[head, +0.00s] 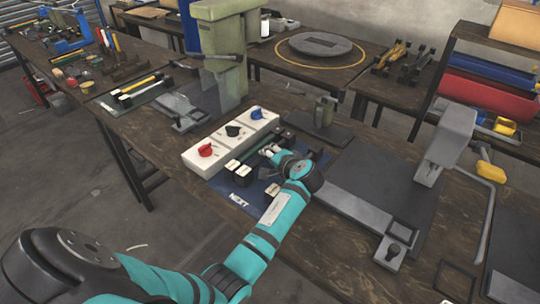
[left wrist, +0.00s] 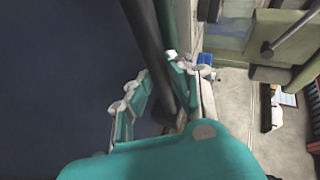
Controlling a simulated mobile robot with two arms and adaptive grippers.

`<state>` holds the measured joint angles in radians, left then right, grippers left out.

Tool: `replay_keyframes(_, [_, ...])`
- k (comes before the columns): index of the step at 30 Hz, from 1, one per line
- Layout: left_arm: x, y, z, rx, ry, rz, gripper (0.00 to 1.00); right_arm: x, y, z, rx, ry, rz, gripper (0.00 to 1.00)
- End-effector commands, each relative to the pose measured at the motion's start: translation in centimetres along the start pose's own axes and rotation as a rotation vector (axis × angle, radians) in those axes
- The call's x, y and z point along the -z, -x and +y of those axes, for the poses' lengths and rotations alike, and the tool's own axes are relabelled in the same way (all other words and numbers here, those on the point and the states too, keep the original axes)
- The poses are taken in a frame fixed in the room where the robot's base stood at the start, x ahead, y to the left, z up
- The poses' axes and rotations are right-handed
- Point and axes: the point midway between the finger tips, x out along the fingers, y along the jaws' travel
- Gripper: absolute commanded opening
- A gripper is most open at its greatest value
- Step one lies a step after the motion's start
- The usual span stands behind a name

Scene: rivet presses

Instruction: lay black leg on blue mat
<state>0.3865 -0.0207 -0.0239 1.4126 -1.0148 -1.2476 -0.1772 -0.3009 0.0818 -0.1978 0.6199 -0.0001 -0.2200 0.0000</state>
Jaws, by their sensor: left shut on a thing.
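The dark blue mat (head: 228,196), with the white word NEXT on it, lies on the wooden bench in the head view. It fills the left of the left wrist view (left wrist: 60,70). My left gripper (head: 272,153) is low over the mat. In the left wrist view, the gripper (left wrist: 158,75) is shut on the black leg (left wrist: 150,35), a long dark bar running up between its fingers. I cannot tell whether the leg touches the mat. My right gripper is not in view.
White boxes with red, black and blue knobs (head: 233,135) border the mat on the left. Small black pieces with pale tops (head: 239,172) stand on the mat. A grey press (head: 449,145) stands to the right, and a green press (head: 222,55) behind.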

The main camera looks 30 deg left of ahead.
Motion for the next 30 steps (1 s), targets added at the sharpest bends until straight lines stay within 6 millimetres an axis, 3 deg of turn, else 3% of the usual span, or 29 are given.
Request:
replay_keyframes(5, [0.0,-0.1,0.1,0.001,0.000,0.000,0.00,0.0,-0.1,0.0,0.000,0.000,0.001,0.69])
replay_keyframes(6, [0.0,-0.1,0.1,0.000,-0.001,0.000,0.20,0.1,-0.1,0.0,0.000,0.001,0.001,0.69])
replay_keyframes(8, [0.0,-0.1,0.1,0.000,-0.001,0.000,0.27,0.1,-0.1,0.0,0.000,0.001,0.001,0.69])
replay_keyframes(17, [0.0,0.1,-0.1,0.000,-0.001,0.000,0.27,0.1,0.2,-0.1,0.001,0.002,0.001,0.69])
replay_keyframes(20, [0.1,1.2,-0.3,-0.002,-0.003,-0.001,0.27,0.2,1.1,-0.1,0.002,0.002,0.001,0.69])
replay_keyframes(30, [0.1,8.3,-0.5,-0.004,-0.002,0.000,0.27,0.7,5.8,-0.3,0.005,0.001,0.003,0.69])
